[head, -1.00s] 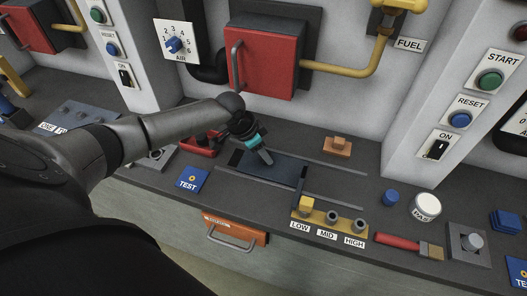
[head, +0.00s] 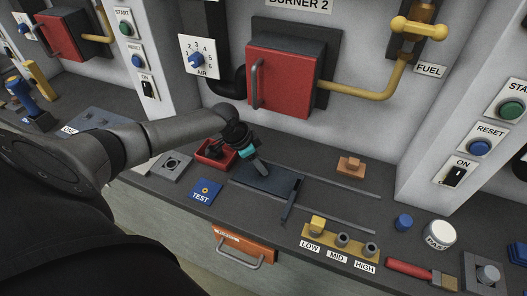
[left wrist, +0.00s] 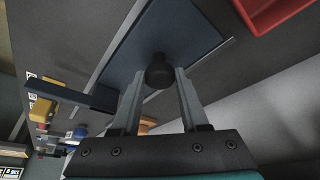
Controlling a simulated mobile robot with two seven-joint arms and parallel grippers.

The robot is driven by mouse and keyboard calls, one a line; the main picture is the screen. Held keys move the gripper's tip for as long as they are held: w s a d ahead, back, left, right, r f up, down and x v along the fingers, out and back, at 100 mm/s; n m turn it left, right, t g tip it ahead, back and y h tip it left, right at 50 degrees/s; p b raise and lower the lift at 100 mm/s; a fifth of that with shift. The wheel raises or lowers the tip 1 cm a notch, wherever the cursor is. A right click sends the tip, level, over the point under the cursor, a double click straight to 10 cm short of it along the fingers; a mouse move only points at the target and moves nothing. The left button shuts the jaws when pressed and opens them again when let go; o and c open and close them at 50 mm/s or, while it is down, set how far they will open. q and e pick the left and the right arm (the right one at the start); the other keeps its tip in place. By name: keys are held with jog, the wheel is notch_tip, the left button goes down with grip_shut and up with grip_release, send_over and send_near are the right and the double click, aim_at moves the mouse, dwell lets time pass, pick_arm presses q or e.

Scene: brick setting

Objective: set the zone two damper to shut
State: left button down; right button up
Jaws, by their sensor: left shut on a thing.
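The damper is a dark blue-grey sliding plate (head: 273,182) between two rails on the bench, below the burner 2 panel. It also shows in the left wrist view (left wrist: 205,40). A narrow bar (head: 289,203) reaches from its right end towards the front; the bar also shows in the left wrist view (left wrist: 72,94). My left gripper (head: 261,168) is over the plate and shut on its round black knob (left wrist: 159,72), which sits between the fingertips (left wrist: 160,80). The fingers hide the knob in the head view. My right gripper is not in view.
A red tray (head: 212,154) and a blue TEST plate (head: 205,192) lie left of the damper. A yellow LOW/MID/HIGH block (head: 340,242) stands front right. An orange block (head: 351,166) sits behind the rails. The rails (head: 340,209) are bare right of the plate.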

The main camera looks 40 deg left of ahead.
pick_arm(q)
jog(key=c, duration=0.5)
grip_release()
jog(key=shift+s+a, duration=0.15)
jog(key=shift+a, duration=0.2)
jog(key=shift+c, duration=0.2)
jog(key=shift+o, duration=0.5)
jog(key=shift+d, duration=0.1)
jog(key=p+v, duration=0.2)
jog(key=v, duration=1.3)
jog(key=shift+r, duration=0.15)
